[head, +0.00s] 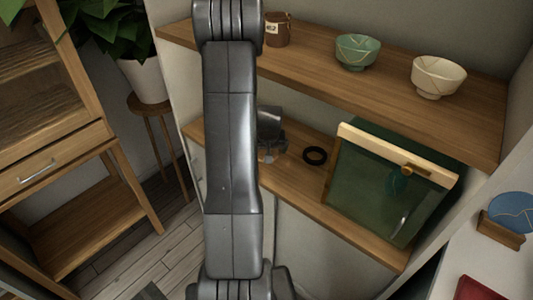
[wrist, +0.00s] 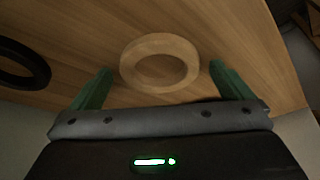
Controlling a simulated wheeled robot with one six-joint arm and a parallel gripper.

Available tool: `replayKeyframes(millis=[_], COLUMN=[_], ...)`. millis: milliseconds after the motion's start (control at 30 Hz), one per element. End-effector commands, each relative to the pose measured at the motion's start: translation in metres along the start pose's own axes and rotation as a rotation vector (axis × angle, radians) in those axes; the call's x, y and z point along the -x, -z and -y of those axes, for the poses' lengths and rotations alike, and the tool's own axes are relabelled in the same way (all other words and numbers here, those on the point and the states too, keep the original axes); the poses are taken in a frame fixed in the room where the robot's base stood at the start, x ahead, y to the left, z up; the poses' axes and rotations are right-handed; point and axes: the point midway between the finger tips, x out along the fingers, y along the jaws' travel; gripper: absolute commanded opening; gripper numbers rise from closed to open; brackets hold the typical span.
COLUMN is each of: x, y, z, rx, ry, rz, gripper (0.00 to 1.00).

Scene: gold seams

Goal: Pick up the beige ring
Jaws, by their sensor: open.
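The beige ring (wrist: 160,43) lies flat on a wooden shelf in the wrist view, at upper centre. My gripper (wrist: 160,69) is open, with one green finger at the ring's left and one at its right. Both fingers appear apart from the ring, and nothing is held. In the head view my gripper (head: 270,146) shows partly behind my arm, at the lower shelf. The beige ring cannot be seen in the head view.
A black ring (head: 315,164) lies on the lower shelf (head: 294,183), beside my gripper; it is also at left in the wrist view (wrist: 41,69). A green glass panel (head: 375,195) stands to its right. The upper shelf (head: 320,72) holds a mug and two bowls.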

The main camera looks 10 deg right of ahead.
Motion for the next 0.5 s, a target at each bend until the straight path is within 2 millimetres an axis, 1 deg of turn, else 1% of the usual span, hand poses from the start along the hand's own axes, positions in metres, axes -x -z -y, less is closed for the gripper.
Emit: replayKeyframes(millis=[133, 167, 200, 267, 300, 400, 500], x=[0.0001, 0.0001, 0.0001, 0.0002, 0.0002, 0.0002, 0.0003], y=[0.0001, 0.0001, 0.0001, 0.0001, 0.0001, 0.0000, 0.0001], z=[0.0000, 0.0000, 0.0000, 0.0000, 0.0000, 0.0000, 0.0000], rx=[0.000, 0.000, 0.000, 0.000, 0.000, 0.000, 0.000], ry=[0.000, 0.000, 0.000, 0.000, 0.000, 0.000, 0.000], rz=[0.000, 0.000, 0.000, 0.000, 0.000, 0.000, 0.000], gripper=[0.99, 0.96, 0.88, 0.76, 0.68, 0.52, 0.51])
